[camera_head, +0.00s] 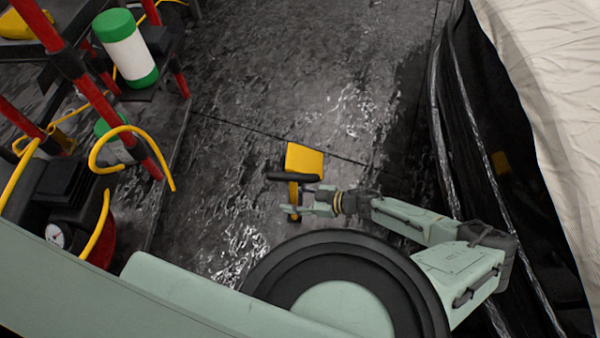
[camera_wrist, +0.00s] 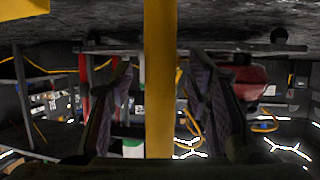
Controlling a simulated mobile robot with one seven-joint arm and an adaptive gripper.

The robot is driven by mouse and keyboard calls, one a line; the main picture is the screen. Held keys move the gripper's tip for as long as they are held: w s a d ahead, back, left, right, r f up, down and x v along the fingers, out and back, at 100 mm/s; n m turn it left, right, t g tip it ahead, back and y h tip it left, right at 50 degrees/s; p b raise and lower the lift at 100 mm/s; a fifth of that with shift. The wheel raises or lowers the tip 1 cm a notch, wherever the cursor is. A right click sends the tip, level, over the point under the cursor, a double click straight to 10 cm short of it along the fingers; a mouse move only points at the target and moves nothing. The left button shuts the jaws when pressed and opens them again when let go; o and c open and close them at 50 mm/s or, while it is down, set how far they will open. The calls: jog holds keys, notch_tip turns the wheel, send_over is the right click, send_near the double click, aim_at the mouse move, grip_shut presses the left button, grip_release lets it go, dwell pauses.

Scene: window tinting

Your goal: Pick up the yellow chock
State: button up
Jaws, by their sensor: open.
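The yellow chock (camera_head: 305,160) is on the dark, wet-looking floor in the middle of the head view. It has a broad yellow plate, and a narrow yellow part runs down from it past a black bar. My gripper (camera_head: 297,204) is low beside this narrow part, pointing left. In the wrist view a yellow upright bar of the chock (camera_wrist: 160,70) stands between the two dark fingers of my gripper (camera_wrist: 162,105). The fingers are apart, with a gap on each side of the bar. Part of the chock is hidden by my gripper.
A red-framed cart (camera_head: 95,95) stands at the left, with a green-and-white bottle (camera_head: 126,50) and yellow hoses. A cream fabric cover (camera_head: 550,90) and dark sheeting (camera_head: 480,110) are at the right. The floor (camera_head: 290,70) beyond the chock is clear.

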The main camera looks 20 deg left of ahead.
jog(key=shift+c, duration=0.6)
grip_shut()
jog(key=shift+a+r, duration=0.1)
dwell(0.4)
